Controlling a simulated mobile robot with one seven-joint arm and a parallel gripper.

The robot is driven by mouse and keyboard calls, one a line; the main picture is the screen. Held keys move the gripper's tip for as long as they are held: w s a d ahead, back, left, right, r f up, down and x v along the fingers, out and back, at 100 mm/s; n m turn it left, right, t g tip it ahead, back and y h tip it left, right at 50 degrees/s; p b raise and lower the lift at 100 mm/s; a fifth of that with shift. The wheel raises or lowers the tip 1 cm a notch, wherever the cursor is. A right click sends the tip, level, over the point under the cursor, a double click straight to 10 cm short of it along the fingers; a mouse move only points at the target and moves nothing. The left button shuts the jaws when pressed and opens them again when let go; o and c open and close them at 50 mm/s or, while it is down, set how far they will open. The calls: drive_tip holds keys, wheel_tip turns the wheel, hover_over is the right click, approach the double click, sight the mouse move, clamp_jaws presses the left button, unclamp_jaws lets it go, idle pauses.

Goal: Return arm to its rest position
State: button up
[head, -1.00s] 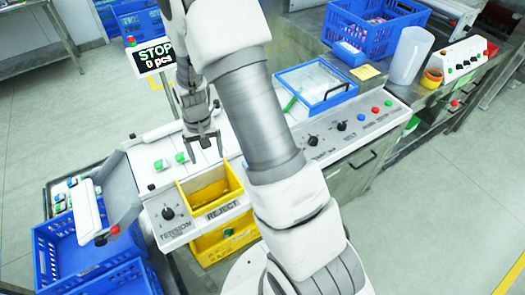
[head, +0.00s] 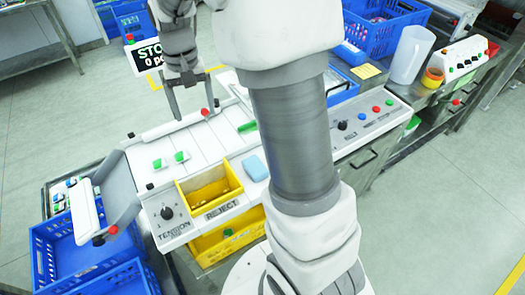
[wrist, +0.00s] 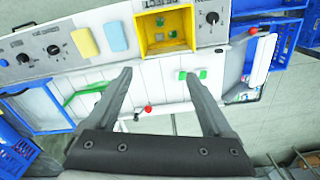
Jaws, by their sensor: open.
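My gripper (head: 193,112) is open and empty, raised over the far edge of the white slatted belt (head: 205,139) in the head view. In the wrist view my gripper (wrist: 157,72) shows its two fingers spread, with nothing between them. My arm reaches up across the middle of the head view and hides part of the machine. Two green-topped pieces (head: 170,160) lie on the belt near its left end, apart from the fingers.
The yellow reject bin (head: 222,200) holds small pieces in the wrist view. A blue block (head: 255,168) and a yellow block (wrist: 85,42) lie beside it. A stop display (head: 147,57) stands near my gripper. Blue crates (head: 85,245) are at lower left. Floor is clear at right.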

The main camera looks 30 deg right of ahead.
drive_tip(key=shift+r, duration=0.35)
drive_tip(key=s+r+n+t, duration=0.1)
drive_tip(key=s+r, duration=0.3)
drive_tip(key=s, duration=0.6)
drive_tip(key=s+r+n+t+b, duration=0.1)
drive_tip(key=s+r+t, duration=0.3)
drive_tip(key=s, duration=0.7)
drive_tip(key=shift+r+n+t, duration=0.3)
drive_tip(key=shift+n, duration=0.2)
drive_tip(key=shift+s, duration=0.1)
